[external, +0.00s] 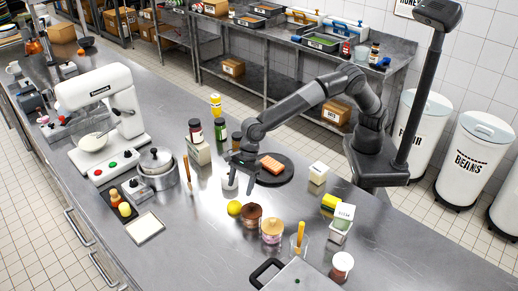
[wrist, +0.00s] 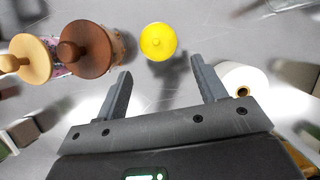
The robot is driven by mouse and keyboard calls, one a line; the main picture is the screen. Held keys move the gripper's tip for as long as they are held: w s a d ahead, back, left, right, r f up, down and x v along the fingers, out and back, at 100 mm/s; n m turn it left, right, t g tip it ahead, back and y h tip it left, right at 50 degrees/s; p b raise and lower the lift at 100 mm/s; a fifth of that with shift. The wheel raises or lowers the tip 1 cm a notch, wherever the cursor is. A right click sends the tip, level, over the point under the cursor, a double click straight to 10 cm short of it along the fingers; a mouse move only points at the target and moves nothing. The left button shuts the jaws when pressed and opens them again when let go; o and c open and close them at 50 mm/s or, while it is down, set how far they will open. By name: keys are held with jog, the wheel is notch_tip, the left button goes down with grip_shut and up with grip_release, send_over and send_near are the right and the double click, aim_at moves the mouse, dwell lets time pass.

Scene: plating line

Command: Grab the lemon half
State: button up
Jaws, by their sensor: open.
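The lemon half (external: 234,208) is a small round yellow piece on the steel counter, to the left of a brown-lidded jar. In the wrist view the lemon half (wrist: 158,41) lies just beyond my fingertips, roughly centred between them, with a small nub on top. My gripper (external: 241,184) points down over the counter behind the lemon half. In the wrist view my gripper (wrist: 160,68) is open, with nothing between its fingers. I see no contact with the lemon half.
The brown-lidded jar (wrist: 88,48) and a tan-lidded jar (wrist: 30,56) stand left of the lemon in the wrist view. A white cylinder (wrist: 245,78) is close to my right finger. A dark round board (external: 288,176) with an orange block lies behind. Counter in front of the lemon is clear.

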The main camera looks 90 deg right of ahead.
aim_at(236, 202)
jog(key=x, duration=0.7)
jog(key=shift+a, duration=0.35)
jog(key=c, duration=0.8)
